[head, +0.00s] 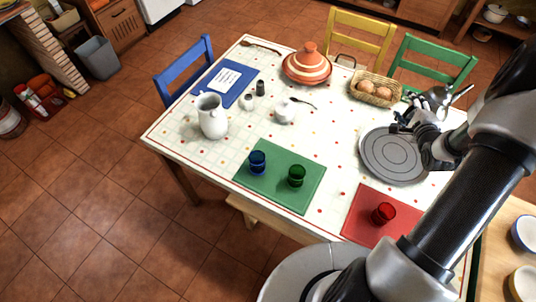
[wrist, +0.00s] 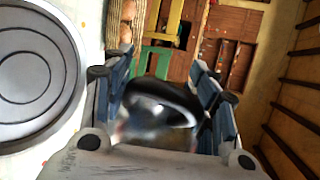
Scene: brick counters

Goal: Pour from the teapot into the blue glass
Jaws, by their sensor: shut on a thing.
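The metal teapot (head: 440,96) is at the right side of the table, with its spout pointing right. My gripper (head: 412,120) is shut on the teapot, at its dark handle as far as the wrist view shows. In the wrist view, the teapot (wrist: 155,115) is blurred between the blue-padded fingers of my gripper (wrist: 160,100). I cannot tell whether the teapot is lifted. The blue glass (head: 257,162) stands upright on the green mat (head: 279,195), left of a green glass (head: 296,175). The inside of the teapot is hidden.
A round grey tray (head: 392,155) lies under my wrist. A red glass (head: 384,213) stands on a red mat (head: 358,222). A white pitcher (head: 212,118), sugar bowl (head: 285,110), striped tagine (head: 307,66) and bread basket (head: 374,90) stand around. The table's middle is mostly clear.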

